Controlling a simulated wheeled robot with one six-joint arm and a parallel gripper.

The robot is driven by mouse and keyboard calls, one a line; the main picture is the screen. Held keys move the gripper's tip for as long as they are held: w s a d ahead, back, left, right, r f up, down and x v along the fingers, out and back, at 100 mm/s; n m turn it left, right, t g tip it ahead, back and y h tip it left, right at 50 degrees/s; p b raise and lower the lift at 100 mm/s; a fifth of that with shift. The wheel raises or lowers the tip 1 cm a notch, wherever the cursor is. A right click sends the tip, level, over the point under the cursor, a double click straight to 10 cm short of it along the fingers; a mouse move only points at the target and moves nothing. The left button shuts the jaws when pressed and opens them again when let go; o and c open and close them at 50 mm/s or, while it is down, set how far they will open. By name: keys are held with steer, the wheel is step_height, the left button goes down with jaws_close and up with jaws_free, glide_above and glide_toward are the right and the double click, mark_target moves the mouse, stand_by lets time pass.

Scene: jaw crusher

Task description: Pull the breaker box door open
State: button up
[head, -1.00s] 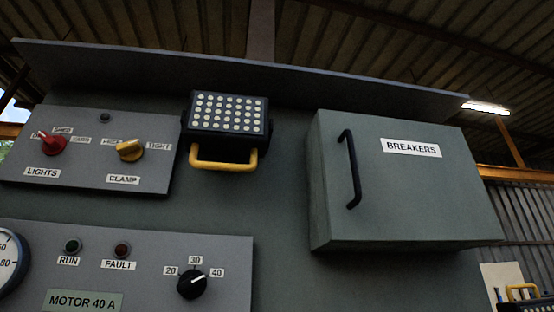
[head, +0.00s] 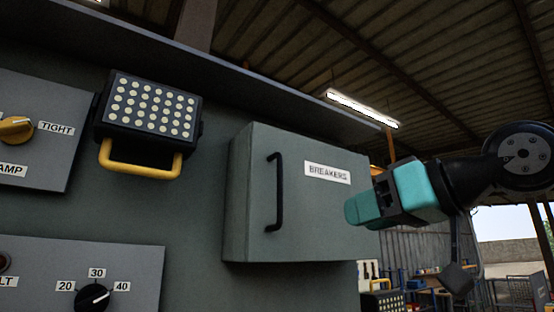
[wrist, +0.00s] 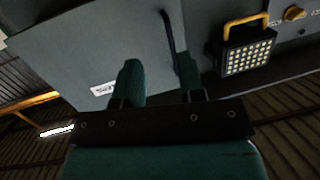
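The grey breaker box door (head: 310,225) carries a white BREAKERS label and looks shut. Its black upright bar handle (head: 276,192) is on the door's left side. My teal gripper (head: 358,209) is at the right edge of the box, in front of the door and right of the handle. In the wrist view the two fingers of my gripper (wrist: 159,72) stand apart with nothing between them. The handle (wrist: 168,32) shows beyond the fingertips there, its lower end by the right finger. The door (wrist: 85,50) fills the left of that view.
A lamp with a yellow bar (head: 150,108) juts out left of the box. A control panel (head: 45,90) with a CLAMP knob is at far left, and a dial panel (head: 130,265) is below. An overhang (head: 260,85) runs above the box. Open space lies to the right.

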step_height(320, 180, up, 8)
steer(key=t+y+p, duration=0.1)
steer(key=p, duration=0.9)
glide_above(280, 218)
steer(key=shift+w+f+n, duration=0.35)
steer(key=shift+f+n, duration=0.05)
steer(key=shift+f, duration=0.05)
jaws_close()
